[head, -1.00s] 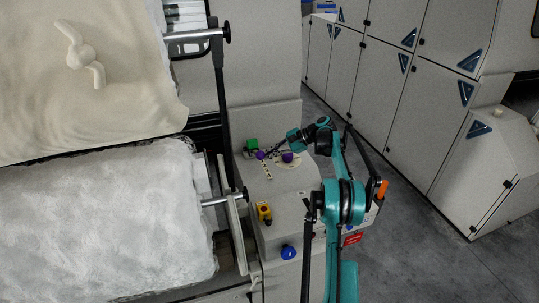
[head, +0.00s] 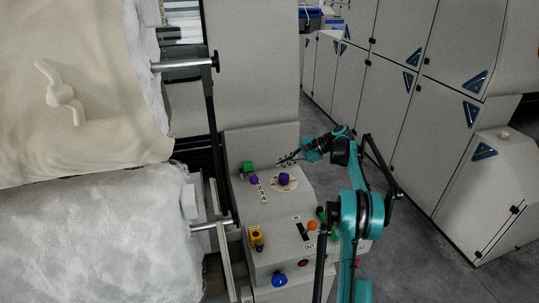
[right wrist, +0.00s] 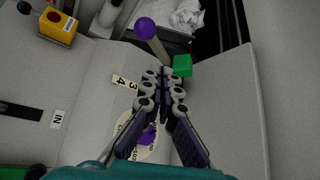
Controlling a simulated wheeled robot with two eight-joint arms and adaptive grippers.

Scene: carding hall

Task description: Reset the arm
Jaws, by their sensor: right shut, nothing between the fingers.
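My right gripper (head: 287,161) is shut and empty above the grey control panel (head: 285,212). In the head view its tips are just above a purple knob (head: 284,178) on a round dial and right of a green block (head: 247,167). A purple ball (head: 253,181) sits beside a numbered strip. In the right wrist view the closed fingers (right wrist: 164,72) point towards the green block (right wrist: 182,66) and the purple ball (right wrist: 145,28) on its stem. The fingers partly cover the purple knob (right wrist: 148,135). My left gripper is not in view.
A yellow box (head: 256,238), a blue knob (head: 279,279), an orange knob (head: 312,225) and a red button (head: 303,263) are on the panel's nearer part. White fibre rolls (head: 95,240) lie left. Grey cabinets (head: 425,130) stand right, with clear floor (head: 415,245) before them.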

